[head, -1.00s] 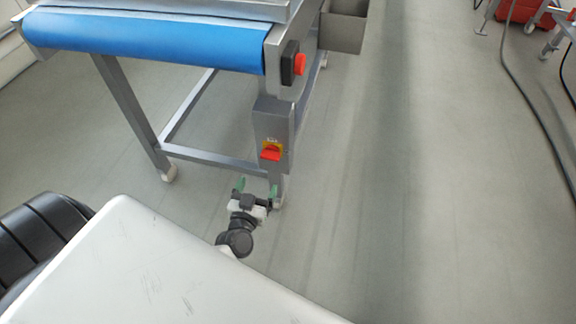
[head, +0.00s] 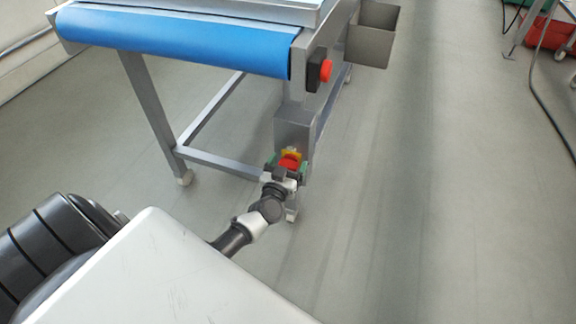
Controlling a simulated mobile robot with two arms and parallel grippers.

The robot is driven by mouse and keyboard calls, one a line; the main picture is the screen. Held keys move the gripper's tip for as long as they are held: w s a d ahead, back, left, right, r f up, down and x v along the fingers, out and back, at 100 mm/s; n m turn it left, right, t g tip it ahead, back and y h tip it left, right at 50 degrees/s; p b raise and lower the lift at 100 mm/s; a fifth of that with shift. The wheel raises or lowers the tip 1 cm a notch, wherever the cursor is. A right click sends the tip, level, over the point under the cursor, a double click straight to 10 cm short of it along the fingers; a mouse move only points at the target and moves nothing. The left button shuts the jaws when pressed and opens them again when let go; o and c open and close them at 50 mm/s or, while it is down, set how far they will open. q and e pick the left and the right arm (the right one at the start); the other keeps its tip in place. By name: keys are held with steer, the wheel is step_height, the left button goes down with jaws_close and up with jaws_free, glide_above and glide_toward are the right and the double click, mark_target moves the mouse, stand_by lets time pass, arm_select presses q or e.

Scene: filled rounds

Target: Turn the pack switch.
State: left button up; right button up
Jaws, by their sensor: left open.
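The pack switch (head: 289,162) is a red handle on a yellow plate, low on a grey box (head: 293,130) fixed to the conveyor's leg. My left gripper (head: 288,167) is open, with its green-tipped fingers on either side of the red handle. Whether the fingers touch the handle I cannot tell. The gripper body hides the lower part of the switch. My right gripper does not show.
The conveyor (head: 180,40) with its blue belt stands above and behind the switch. A red push button (head: 326,71) sits above on its end. A grey bin (head: 373,38) hangs at the right.

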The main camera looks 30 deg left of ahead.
arm_select(q)
steer(key=c, duration=0.9)
steer(key=n, duration=0.3)
steer(key=shift+a+n, duration=0.1)
steer(key=shift+n, duration=1.2)
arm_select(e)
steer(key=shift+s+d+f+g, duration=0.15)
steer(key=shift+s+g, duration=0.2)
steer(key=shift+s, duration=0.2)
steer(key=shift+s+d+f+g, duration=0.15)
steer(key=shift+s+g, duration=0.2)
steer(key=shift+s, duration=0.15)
arm_select(q)
steer(key=shift+f, duration=0.1)
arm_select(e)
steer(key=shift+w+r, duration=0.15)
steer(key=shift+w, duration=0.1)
